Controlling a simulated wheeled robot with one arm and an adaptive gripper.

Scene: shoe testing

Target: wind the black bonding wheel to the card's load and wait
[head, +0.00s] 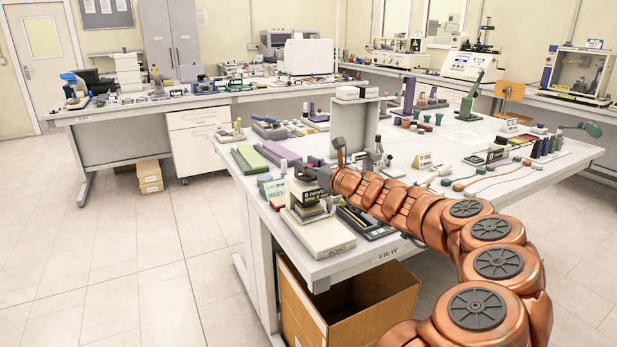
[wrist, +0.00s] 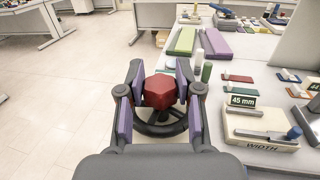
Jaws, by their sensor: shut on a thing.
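The black bonding wheel (wrist: 155,130) shows in the wrist view, its rim and spokes below a dark red faceted hub (wrist: 160,92). My gripper (wrist: 160,95) is shut on this red hub, one finger pad on each side. A black readout (head: 313,196) with pale lettering stands on the stand.
A tray with dark parts (head: 366,224) lies right of the stand. Green (wrist: 181,42) and purple (wrist: 215,43) slabs lie beyond it. A width gauge (wrist: 260,125) with a 45 mm sign (wrist: 243,101) sits to the right. An open cardboard box (head: 345,310) is under the table.

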